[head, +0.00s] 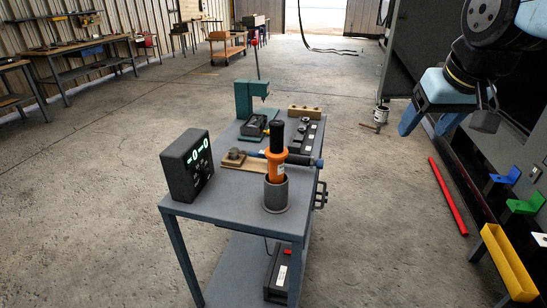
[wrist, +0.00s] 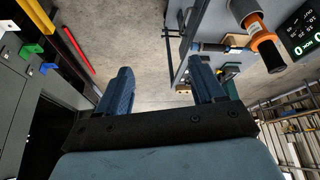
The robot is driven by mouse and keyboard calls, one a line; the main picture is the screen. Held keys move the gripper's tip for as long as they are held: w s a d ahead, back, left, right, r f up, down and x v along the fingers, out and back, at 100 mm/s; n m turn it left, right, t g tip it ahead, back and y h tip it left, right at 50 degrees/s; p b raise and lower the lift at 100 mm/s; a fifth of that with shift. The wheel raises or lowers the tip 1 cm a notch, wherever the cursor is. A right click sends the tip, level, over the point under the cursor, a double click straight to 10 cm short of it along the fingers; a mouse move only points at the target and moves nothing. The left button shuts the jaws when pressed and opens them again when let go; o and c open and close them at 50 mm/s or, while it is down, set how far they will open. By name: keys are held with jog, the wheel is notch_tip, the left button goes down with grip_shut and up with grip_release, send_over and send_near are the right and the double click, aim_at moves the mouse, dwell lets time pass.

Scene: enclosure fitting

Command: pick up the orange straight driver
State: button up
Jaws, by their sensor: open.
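The orange straight driver (head: 276,169) stands upright in a grey round holder (head: 277,196) at the near end of the workbench, its black end up. In the wrist view the orange driver (wrist: 263,40) shows at the upper right, in its holder (wrist: 241,9). My gripper (head: 428,125) is at the upper right of the head view, well away to the right of the bench and empty. In the wrist view my gripper (wrist: 163,78) has its two blue fingers spread wide, with only floor and distant things between them.
A display box (head: 187,166) stands left of the driver. Behind it a blue-and-black tool lies across a wooden board (head: 242,163). A green press (head: 245,97) and a wooden block (head: 304,113) are farther back. At right are a red bar (head: 448,196) and a yellow bin (head: 506,263).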

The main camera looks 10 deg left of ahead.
jog(key=w+a+r+n+g+y, duration=0.15)
jog(key=w+a+n, duration=0.4)
jog(key=a, duration=0.95)
send_near(275, 132)
jog(key=shift+g, duration=0.25)
jog(key=w+f, duration=0.1)
jog(key=f, duration=0.1)
jog(key=w+a+f, duration=0.1)
jog(key=w+f, duration=0.2)
jog(key=shift+w+a+f, duration=0.1)
jog(key=shift+a+f, duration=0.25)
jog(key=shift+y, duration=0.25)
jog(key=shift+d+x, duration=0.15)
jog(key=shift+x, duration=1.15)
jog(key=shift+d+x, duration=0.1)
jog(key=shift+x, duration=1.25)
jog(key=shift+c, duration=0.5)
grip_shut()
